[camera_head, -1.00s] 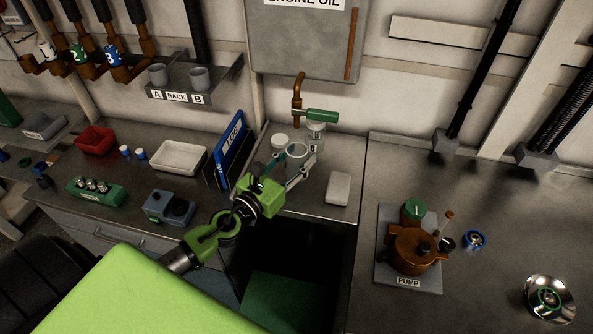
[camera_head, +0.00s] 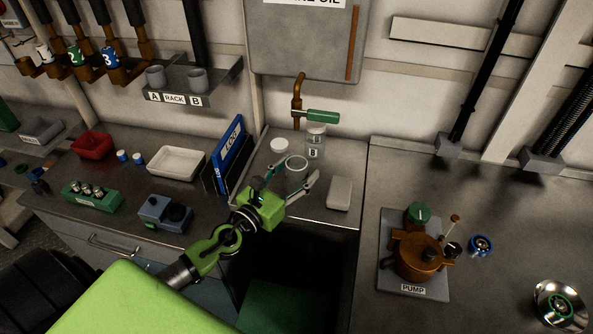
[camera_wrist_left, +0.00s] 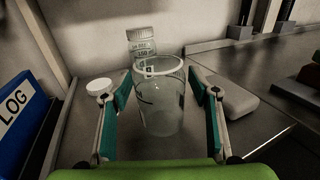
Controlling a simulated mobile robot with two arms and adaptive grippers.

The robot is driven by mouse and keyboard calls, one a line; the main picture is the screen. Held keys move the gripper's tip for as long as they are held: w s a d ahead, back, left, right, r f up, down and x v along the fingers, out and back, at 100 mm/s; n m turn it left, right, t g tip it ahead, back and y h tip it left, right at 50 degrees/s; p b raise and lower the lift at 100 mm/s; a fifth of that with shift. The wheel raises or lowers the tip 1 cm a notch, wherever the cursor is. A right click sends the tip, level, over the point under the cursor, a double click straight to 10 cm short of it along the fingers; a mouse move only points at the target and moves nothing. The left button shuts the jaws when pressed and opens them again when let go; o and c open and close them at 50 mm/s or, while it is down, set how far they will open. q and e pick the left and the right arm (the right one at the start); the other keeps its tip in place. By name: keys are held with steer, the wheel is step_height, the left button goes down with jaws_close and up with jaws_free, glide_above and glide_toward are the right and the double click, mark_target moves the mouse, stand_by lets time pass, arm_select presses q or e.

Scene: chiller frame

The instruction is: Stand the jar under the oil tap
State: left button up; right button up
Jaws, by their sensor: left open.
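A clear open glass jar (camera_head: 296,179) stands on the steel counter, in front of the wall and below the oil tap (camera_head: 299,112) in the head view. I cannot tell whether it is exactly under the spout. In the left wrist view the jar (camera_wrist_left: 163,105) is upright between the fingers, with a gap at each side near the tips. My left gripper (camera_head: 291,184) is open around it, its teal-padded fingers (camera_wrist_left: 163,88) on either side. My right gripper is not in view.
A labelled glass jar (camera_head: 316,146) stands behind, near the tap's green handle, with a white lid (camera_head: 279,146) to its left. A blue log binder (camera_head: 229,153) stands left, a pale block (camera_head: 340,193) lies right. A pump (camera_head: 418,258) sits on the right counter.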

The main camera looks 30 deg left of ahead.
arm_select(q)
steer(key=shift+r, duration=0.25)
steer(key=s+b, duration=0.1)
steer(key=s, duration=0.2)
steer(key=s+a+b, duration=0.1)
steer(key=s, duration=0.2)
steer(key=s+b, duration=0.2)
steer(key=s, duration=0.2)
steer(key=shift+a+f, duration=0.15)
steer(key=shift+f, duration=0.15)
steer(key=shift+s+a+r+b, duration=0.15)
steer(key=shift+s+b, duration=0.1)
steer(key=shift+s, duration=0.25)
steer(key=shift+s+r+b, duration=0.1)
steer(key=shift+s+b, duration=0.1)
steer(key=shift+s, duration=0.25)
